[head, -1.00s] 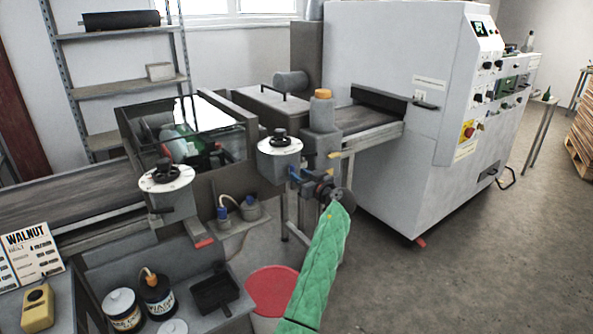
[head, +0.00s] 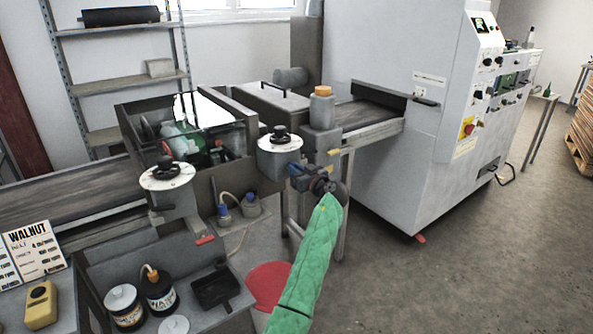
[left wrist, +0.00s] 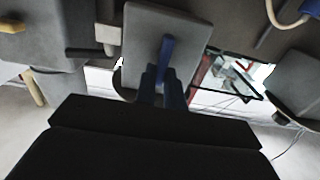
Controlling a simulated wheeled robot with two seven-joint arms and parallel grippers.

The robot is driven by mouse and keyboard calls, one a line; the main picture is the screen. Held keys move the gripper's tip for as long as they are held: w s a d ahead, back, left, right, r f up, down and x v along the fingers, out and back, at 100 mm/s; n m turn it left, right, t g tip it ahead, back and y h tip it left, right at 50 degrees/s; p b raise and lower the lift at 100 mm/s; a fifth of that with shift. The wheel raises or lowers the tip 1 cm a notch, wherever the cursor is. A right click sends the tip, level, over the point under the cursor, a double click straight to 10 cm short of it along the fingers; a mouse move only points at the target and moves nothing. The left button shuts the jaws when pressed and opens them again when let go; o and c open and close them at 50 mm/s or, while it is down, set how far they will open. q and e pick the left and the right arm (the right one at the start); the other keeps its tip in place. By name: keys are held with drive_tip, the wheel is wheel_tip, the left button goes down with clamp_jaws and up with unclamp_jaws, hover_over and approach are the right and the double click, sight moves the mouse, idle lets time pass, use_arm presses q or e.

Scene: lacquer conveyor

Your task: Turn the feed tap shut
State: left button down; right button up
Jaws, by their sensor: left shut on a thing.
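The feed tap's blue lever (left wrist: 167,48) shows in the left wrist view, standing out from a grey block (left wrist: 150,25). The dark fingers of my left gripper (left wrist: 162,88) are shut on the lever's near end. In the head view my left gripper (head: 307,180) reaches from the green-sleeved arm to the tap, below the right-hand white dial. A little blue of the tap (head: 294,169) shows there; the gripper hides most of it, so the lever's exact angle is hard to tell. My right gripper is not in view.
A red-tipped lever (head: 205,240) sits below the left dial (head: 167,177). An orange-capped bottle (head: 322,108) stands above the tap. A red-topped bucket (head: 268,285) is beside my arm. Jars (head: 160,290) and a black tray (head: 213,290) are at lower left.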

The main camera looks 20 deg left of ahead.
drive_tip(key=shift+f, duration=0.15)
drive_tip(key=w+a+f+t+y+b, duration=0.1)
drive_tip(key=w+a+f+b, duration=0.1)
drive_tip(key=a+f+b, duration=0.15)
use_arm(q)
drive_tip(key=shift+w+d+f+m+p, duration=0.2)
drive_tip(key=shift+m+p, duration=0.55)
drive_tip(key=shift+m, duration=2.3)
drive_tip(key=shift+w+d+f+m+p, duration=0.15)
drive_tip(key=shift+f+m+p, duration=0.4)
drive_tip(key=shift+m, duration=2.45)
drive_tip(key=shift+w+d+f+m+p, duration=0.15)
drive_tip(key=shift+m+p, duration=0.8)
drive_tip(key=shift+m, duration=2.1)
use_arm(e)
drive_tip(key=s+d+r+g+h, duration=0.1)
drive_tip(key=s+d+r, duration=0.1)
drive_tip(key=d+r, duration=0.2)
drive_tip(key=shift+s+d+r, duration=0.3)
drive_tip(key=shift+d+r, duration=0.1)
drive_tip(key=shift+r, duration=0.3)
use_arm(q)
drive_tip(key=shift+r, duration=0.1)
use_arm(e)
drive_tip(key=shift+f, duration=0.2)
